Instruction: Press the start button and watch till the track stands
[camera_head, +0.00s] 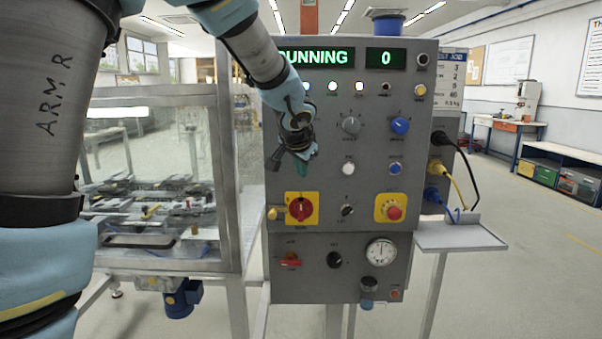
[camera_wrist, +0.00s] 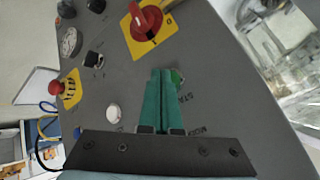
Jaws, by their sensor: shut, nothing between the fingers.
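The grey control panel (camera_head: 330,215) fills the middle of the head view. Its green display (camera_head: 316,57) reads RUNNING, with the first letter partly hidden by my arm, and a second display (camera_head: 385,58) reads 0. My gripper (camera_head: 306,154) is shut and empty in front of the panel's left side. In the wrist view its teal fingers (camera_wrist: 161,75) reach the green start button (camera_wrist: 177,77), which shows just beside the tips, mostly hidden. I cannot tell whether they touch it. The track (camera_head: 150,210) lies inside a glazed enclosure at left; one frame does not show whether it moves.
A red rotary switch on a yellow plate (camera_head: 301,209) is below my gripper. A white button (camera_head: 348,168), a blue button (camera_head: 394,168) and a red emergency stop (camera_head: 394,212) are to the right. A small shelf (camera_head: 458,236) and cables stick out at the panel's right.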

